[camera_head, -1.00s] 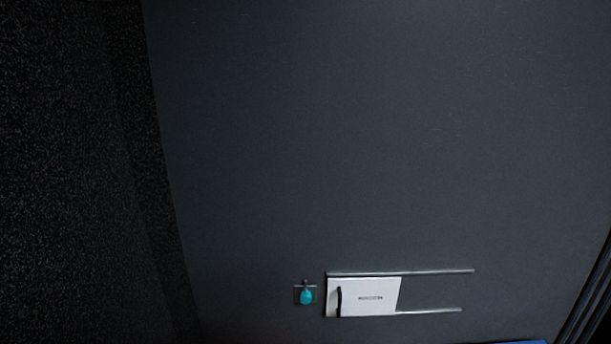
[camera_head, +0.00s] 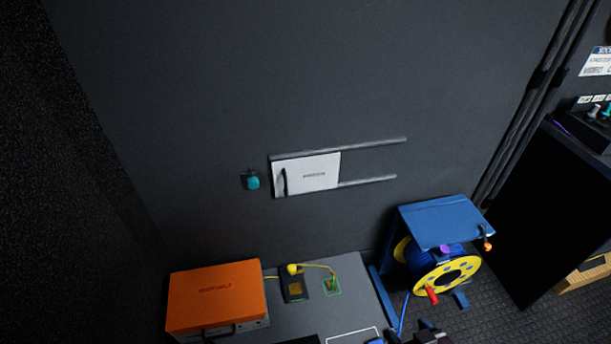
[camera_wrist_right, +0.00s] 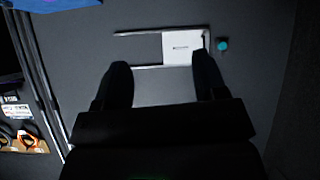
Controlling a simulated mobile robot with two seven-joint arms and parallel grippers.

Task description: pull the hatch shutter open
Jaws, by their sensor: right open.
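The hatch shutter (camera_head: 315,172) is a white panel with a small dark label, on the dark wall. It sits at the left end of two metal rails (camera_head: 372,181) that run on to the right. A black upright handle (camera_head: 284,181) is at its left edge. My right gripper (camera_head: 430,330) shows only partly at the bottom edge of the head view, well below the shutter. In the right wrist view its fingers (camera_wrist_right: 163,76) are apart and empty, with the shutter (camera_wrist_right: 183,48) beyond them, partly covered by one finger. My left gripper is not in view.
A teal knob (camera_head: 253,182) is on the wall left of the shutter. Below are an orange case (camera_head: 215,295), a grey surface (camera_head: 350,280) with small yellow-cabled items, and a blue stand (camera_head: 440,220) with a yellow cable reel (camera_head: 448,278).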

